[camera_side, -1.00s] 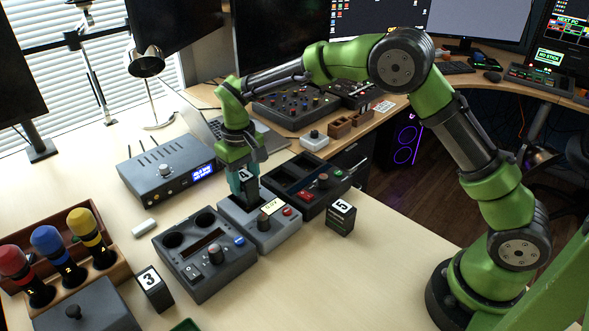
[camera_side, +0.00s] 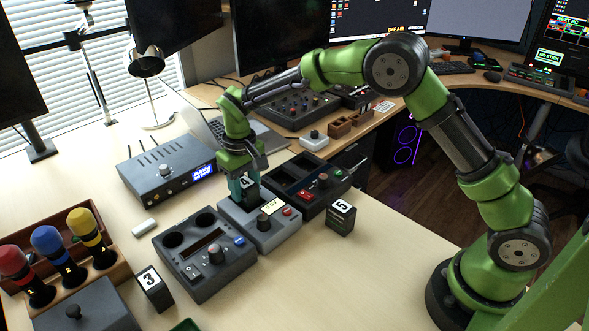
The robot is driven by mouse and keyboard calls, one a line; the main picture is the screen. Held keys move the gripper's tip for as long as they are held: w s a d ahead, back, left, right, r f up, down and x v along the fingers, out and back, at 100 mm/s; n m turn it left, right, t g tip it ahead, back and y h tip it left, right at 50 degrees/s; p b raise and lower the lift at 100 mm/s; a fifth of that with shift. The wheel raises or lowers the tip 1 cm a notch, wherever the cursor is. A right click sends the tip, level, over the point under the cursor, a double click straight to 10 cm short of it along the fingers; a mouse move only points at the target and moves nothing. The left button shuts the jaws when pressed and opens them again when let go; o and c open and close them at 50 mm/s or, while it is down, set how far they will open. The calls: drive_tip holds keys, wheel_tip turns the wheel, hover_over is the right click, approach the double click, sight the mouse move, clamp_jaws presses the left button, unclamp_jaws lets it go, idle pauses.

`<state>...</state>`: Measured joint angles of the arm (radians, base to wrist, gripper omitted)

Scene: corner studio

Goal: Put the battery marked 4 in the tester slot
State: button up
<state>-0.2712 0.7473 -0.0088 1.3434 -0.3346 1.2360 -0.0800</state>
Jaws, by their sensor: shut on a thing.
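My gripper (camera_side: 244,188) points down over the light grey tester (camera_side: 271,237), shut on the battery marked 4 (camera_side: 246,183). The white label with the 4 shows between the fingers. The battery is upright at the back left part of the tester, where the slot would be. Its lower end is hidden, so I cannot tell how deep it sits. Battery 5 (camera_side: 341,217) stands on the table right of the tester. Battery 3 (camera_side: 154,289) stands at the front left.
A dark grey box with two round holes (camera_side: 206,268) is left of the tester, and a black tray device (camera_side: 318,197) is right of it. A wooden rack (camera_side: 118,271) holds red, blue and yellow handles. A router-like box (camera_side: 170,176) stands behind. The table's front right is clear.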

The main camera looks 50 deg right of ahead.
sight(244, 182)
drive_tip(key=shift+f, duration=0.6)
idle(0.6)
drive_tip(key=o, duration=1)
drive_tip(key=shift+r, duration=5.5)
